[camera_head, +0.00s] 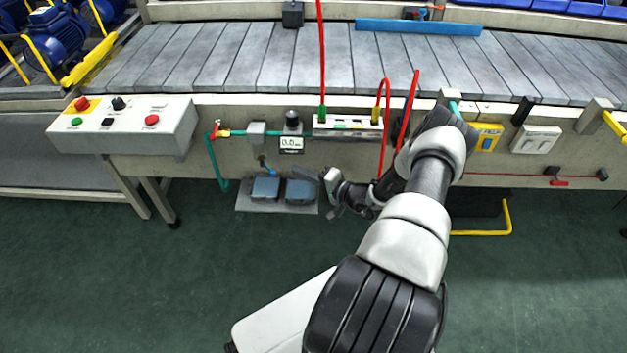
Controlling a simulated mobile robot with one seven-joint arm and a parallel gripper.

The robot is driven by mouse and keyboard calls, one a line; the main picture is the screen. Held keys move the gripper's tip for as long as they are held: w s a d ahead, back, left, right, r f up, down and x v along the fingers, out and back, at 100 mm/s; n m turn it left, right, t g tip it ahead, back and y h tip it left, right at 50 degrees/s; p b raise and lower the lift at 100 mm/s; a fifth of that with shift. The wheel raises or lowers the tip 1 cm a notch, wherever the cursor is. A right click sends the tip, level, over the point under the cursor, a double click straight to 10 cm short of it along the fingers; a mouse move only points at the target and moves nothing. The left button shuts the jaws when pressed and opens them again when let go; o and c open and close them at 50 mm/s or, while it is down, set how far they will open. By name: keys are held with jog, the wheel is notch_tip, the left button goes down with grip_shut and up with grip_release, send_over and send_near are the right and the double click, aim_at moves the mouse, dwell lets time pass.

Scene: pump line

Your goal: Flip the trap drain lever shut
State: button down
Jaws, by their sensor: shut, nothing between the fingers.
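A teal air pipe (237,133) runs along the front of the conveyor frame. A small grey box (257,134) sits on it, with a blue fitting (264,163) hanging below. I cannot tell for sure whether this blue fitting is the trap drain lever, nor which way it is turned. A valve with a small upright red lever (216,126) and yellow body stands at the pipe's left end. My gripper (327,188) is shut and empty, to the right of and lower than the blue fitting, apart from it. My arm comes in from the lower right.
Two blue-grey pedals (266,188) on a plate lie just left of my gripper. A gauge (291,143) and a white block with red hoses (346,126) are above. A control box (124,127) juts out at left. Green floor is clear in front.

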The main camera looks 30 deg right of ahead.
aim_at(268, 168)
jog(key=a, duration=0.1)
jog(key=w+a, duration=0.1)
jog(key=w+a+f, duration=0.1)
jog(key=a, duration=0.1)
jog(key=shift+w, duration=0.15)
jog(key=shift+h, duration=0.3)
